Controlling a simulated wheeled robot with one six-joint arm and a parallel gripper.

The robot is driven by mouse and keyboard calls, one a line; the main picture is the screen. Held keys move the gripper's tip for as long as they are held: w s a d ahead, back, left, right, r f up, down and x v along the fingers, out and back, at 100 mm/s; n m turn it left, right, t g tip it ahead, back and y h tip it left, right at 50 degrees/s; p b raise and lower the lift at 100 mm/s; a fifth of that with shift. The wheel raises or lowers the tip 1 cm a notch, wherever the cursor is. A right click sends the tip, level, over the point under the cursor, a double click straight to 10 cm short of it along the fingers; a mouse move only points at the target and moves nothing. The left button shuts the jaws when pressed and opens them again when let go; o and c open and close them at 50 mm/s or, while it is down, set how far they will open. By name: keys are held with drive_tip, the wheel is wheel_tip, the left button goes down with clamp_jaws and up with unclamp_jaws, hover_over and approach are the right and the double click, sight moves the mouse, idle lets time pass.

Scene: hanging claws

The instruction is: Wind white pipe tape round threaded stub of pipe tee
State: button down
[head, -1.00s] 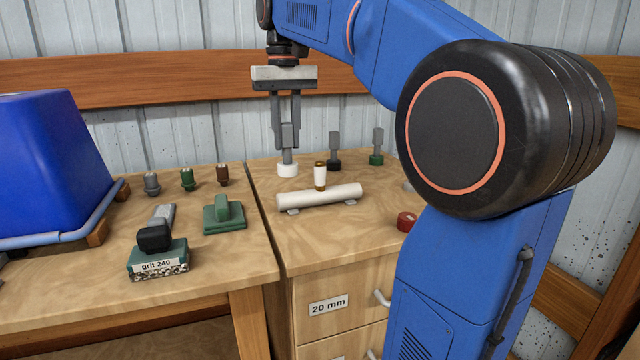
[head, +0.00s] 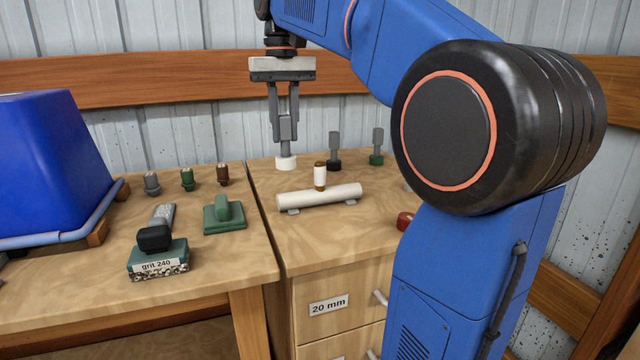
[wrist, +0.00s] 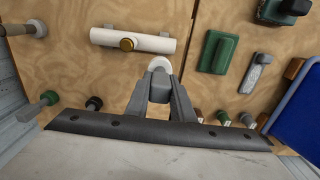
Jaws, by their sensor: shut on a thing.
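The pipe tee is a white pipe (head: 335,196) lying on the right-hand cabinet top, with its stub (head: 320,177) standing upright. The stub is white along its middle with brass at the top; I cannot tell whether the white is tape. The wrist view shows the pipe (wrist: 155,42) and the stub's brass end (wrist: 127,44). My gripper (head: 286,118) is shut on the grey handle (head: 286,134) of the white tape roll (head: 286,163). The roll is upright, behind and left of the stub and apart from it. It also shows in the wrist view (wrist: 160,63).
Black-based (head: 334,163) and green-based (head: 376,157) handled tools stand behind the pipe. A red round item (head: 404,221) is partly hidden by my arm. The left bench holds a green block (head: 224,216), a grit 240 block (head: 158,262), several fittings and a blue bin (head: 50,170).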

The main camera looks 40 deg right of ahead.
drive_tip(key=shift+w+a+r, duration=0.15)
drive_tip(key=shift+r, duration=0.95)
drive_tip(key=shift+w+a+r, duration=0.1)
drive_tip(key=shift+w+r, duration=0.05)
drive_tip(key=shift+r, duration=0.9)
